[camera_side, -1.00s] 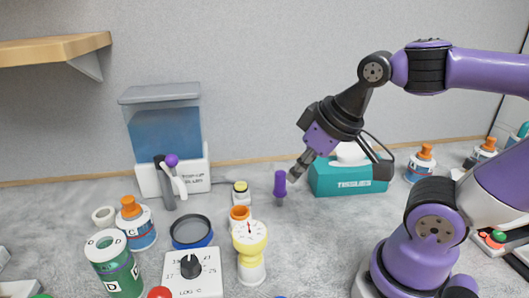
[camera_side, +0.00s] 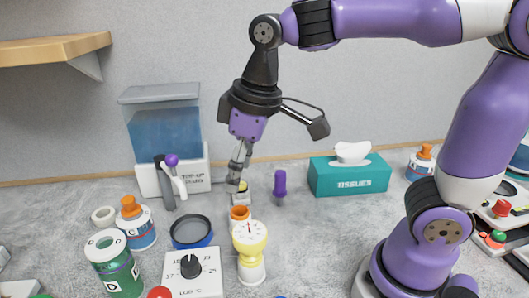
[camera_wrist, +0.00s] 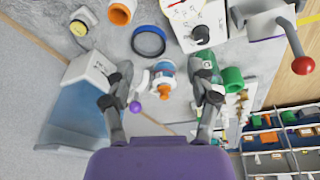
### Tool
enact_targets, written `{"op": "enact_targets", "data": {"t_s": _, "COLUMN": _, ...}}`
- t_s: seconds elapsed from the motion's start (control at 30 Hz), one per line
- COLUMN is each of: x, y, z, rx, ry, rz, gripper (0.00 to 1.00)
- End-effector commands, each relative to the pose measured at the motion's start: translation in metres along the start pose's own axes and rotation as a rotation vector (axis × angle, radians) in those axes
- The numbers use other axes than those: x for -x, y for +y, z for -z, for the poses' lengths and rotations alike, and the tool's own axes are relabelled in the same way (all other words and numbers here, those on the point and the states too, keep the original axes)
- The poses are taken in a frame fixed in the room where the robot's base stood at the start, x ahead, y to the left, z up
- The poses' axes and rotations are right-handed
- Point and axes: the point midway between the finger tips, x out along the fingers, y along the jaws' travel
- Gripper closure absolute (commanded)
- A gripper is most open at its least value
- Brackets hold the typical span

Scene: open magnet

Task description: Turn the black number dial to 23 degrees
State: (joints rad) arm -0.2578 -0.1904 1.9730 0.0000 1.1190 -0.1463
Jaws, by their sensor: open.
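The black number dial (camera_side: 190,266) sits on a white panel (camera_side: 212,285) at the front of the bench. A small pale mark shows on its upper side, and the numbers around it are too small to read surely. In the wrist view the dial (camera_wrist: 200,35) is near the top, right of centre, on its white panel (camera_wrist: 215,12). My gripper (camera_side: 236,184) hangs above the bench, behind and to the right of the dial in the side view, well apart from it. In the wrist view my gripper (camera_wrist: 160,78) has its fingers spread with nothing held.
A yellow-topped gauge (camera_side: 249,236) stands right of the panel, a green canister (camera_side: 113,265) left. A blue-rimmed dish (camera_side: 192,232) lies behind. A blue tank (camera_side: 165,135), a purple peg (camera_side: 280,183) and a tissue box (camera_side: 348,178) stand farther back.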

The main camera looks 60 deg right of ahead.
Motion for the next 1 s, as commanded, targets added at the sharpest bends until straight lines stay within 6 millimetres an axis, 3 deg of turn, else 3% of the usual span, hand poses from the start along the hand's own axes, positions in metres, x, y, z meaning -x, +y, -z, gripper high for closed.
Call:
{"op": "enact_targets", "data": {"t_s": 0.1, "x": -0.019, "y": -0.03, "z": 0.034, "rx": 0.169, "ry": -0.105, "rz": 0.04, "gripper": 0.34}}
{"op": "enact_targets", "data": {"t_s": 0.33, "x": -0.046, "y": -0.07, "z": 0.061, "rx": 0.357, "ry": -0.215, "rz": 0.076, "gripper": 0.34}}
{"op": "enact_targets", "data": {"t_s": 0.57, "x": -0.066, "y": -0.077, "z": 0.06, "rx": 0.383, "ry": -0.233, "rz": 0.081, "gripper": 0.34}}
{"op": "enact_targets", "data": {"t_s": 0.8, "x": -0.113, "y": -0.078, "z": 0.048, "rx": 0.381, "ry": -0.235, "rz": 0.081, "gripper": 0.34}}
{"op": "enact_targets", "data": {"t_s": 1.0, "x": -0.142, "y": -0.079, "z": 0.041, "rx": 0.38, "ry": -0.231, "rz": 0.08, "gripper": 0.34}}
